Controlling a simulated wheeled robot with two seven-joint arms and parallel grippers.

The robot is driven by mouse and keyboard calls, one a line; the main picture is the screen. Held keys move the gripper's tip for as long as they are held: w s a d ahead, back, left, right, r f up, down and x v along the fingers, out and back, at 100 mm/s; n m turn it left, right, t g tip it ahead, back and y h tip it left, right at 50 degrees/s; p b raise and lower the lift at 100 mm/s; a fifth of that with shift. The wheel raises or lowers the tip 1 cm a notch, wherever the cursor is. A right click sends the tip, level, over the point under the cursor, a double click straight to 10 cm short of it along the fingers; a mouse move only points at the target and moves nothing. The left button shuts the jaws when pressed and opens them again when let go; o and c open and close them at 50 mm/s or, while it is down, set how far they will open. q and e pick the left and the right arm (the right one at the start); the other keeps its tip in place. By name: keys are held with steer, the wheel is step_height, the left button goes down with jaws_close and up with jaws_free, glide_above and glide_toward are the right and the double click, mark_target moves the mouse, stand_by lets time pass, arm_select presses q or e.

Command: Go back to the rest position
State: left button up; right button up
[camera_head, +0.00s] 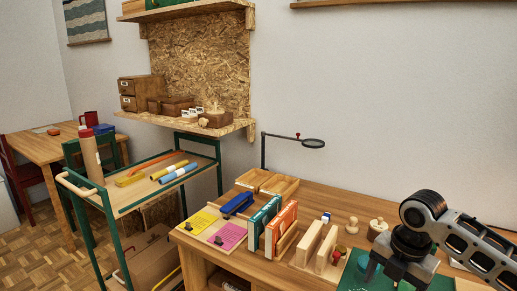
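My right arm comes in from the right edge. Its dark gripper (385,275) points down over the green mat (435,284) at the near right of the desk. Its two fingers look apart, with the green mat showing between them, and I see nothing held. The fingertips are close to the bottom edge of the picture. A small teal object (363,263) is beside the left finger; I cannot tell whether they touch. My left gripper is not in view.
On the desk stand a green book (264,224), an orange book (283,228), wooden boards (316,245), a blue stapler (237,204) and wooden stamps (377,228). A green trolley (130,200) stands left. Wall above the desk is clear.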

steer(key=s+a+f+m+t+y, duration=0.2)
steer(key=s+a+f+m, duration=0.1)
steer(key=a+f+m, duration=0.3)
steer(key=s+a+f+m+t+y, duration=0.2)
steer(key=s+a+f+m, duration=0.1)
steer(key=a+f, duration=0.6)
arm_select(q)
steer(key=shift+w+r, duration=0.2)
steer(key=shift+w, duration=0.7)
arm_select(e)
steer(key=s+d+f+m+t+h, duration=0.1)
steer(key=s+d+m+t, duration=0.2)
steer(key=s+m, duration=0.9)
steer(key=m+t, duration=0.2)
steer(key=shift+f+t+h, duration=0.25)
steer(key=shift+t+h, duration=0.05)
